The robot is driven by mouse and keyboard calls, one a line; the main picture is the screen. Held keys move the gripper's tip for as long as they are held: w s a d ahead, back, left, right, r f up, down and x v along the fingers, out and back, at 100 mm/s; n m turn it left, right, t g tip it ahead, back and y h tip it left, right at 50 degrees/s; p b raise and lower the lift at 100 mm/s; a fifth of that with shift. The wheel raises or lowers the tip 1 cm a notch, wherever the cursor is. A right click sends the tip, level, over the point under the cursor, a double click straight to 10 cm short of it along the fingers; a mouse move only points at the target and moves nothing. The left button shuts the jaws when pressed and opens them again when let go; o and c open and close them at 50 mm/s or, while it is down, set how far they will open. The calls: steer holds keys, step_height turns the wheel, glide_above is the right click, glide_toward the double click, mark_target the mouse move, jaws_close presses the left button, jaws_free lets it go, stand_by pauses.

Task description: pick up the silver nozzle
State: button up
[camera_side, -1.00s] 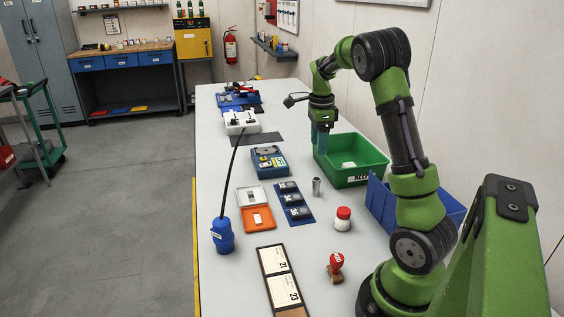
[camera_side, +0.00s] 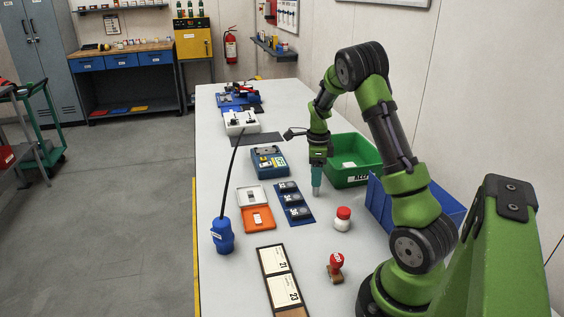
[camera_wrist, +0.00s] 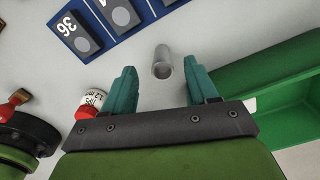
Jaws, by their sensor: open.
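The silver nozzle (camera_wrist: 162,62) stands upright on the table in the wrist view, a small grey hollow cylinder. It shows between and just beyond the teal fingertips of my gripper (camera_wrist: 160,78), apart from both fingers. My gripper is open and empty. In the side view my gripper (camera_side: 316,188) points down at the nozzle's place, right of the blue strip. There the nozzle is hidden, or nearly so, by the fingers, so I cannot tell the exact height gap.
The blue strip with dark numbered blocks (camera_side: 294,204) lies close left. The green bin (camera_side: 352,174) stands behind right, and a blue bin (camera_side: 376,203) stands right. A red-capped white jar (camera_side: 342,219) and a red stamp (camera_side: 336,268) stand nearer the camera.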

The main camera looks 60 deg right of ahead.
steer(key=f, duration=0.5)
steer(key=shift+d, duration=0.2)
jaws_close()
